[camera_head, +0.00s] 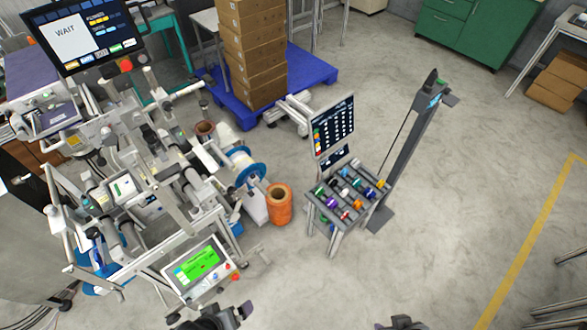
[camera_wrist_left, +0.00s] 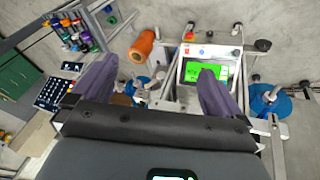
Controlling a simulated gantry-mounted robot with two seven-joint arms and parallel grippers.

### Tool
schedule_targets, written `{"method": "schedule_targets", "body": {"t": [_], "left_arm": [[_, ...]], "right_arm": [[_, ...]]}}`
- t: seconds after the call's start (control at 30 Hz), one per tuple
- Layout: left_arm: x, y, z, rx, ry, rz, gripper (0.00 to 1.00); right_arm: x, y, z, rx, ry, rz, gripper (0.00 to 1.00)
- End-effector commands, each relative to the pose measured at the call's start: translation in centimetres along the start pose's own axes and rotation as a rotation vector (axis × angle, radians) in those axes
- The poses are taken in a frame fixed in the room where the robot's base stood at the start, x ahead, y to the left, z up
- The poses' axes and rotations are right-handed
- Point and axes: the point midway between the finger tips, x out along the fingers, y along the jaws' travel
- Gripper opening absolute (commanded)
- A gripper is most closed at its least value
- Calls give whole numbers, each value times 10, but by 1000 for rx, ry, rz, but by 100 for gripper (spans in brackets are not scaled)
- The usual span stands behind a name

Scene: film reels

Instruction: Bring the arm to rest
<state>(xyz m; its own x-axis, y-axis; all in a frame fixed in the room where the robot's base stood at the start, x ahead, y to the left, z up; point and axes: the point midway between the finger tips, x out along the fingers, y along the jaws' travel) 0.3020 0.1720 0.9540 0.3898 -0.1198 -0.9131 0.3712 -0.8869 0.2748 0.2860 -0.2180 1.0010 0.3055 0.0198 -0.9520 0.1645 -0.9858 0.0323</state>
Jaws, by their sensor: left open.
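My left gripper (camera_head: 210,312) shows at the bottom edge of the head view, in front of the machine's control panel. In the left wrist view its two purple-grey fingers (camera_wrist_left: 155,85) stand wide apart with nothing between them. A small part of what appears to be my right gripper (camera_head: 400,322) shows at the bottom edge of the head view; its fingers are cut off. The machine with film reels (camera_head: 150,180) stands at the left. Its control panel (camera_head: 200,267) has a lit green screen, which also shows in the left wrist view (camera_wrist_left: 208,70).
A rack with several colourful reels (camera_head: 345,198) stands right of centre, beside a dark post (camera_head: 408,140). An orange roll (camera_head: 279,205) stands on the floor. A "WAIT" monitor (camera_head: 80,35) is top left. Boxes (camera_head: 252,50) sit on a blue pallet (camera_head: 310,70).

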Motion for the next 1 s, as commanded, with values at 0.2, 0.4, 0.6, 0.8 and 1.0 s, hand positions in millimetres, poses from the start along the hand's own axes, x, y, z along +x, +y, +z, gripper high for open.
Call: {"method": "schedule_targets", "body": {"t": [0.2,0.4,0.6,0.8,1.0], "left_arm": [[-53,-25,-32,314,8,-90,100],[-70,-30,-27,635,-80,-117,100],[-125,-13,-45,628,-79,-116,100],[-181,4,-64,628,-78,-116,100],[-218,15,-76,627,-78,-116,100]], "right_arm": [[0,0,0,1,0,-1,43],[-15,0,-4,1,-3,-1,43],[-74,2,-24,1,2,-1,43],[-133,5,-42,0,2,0,43],[-172,7,-55,-3,2,3,43]]}}
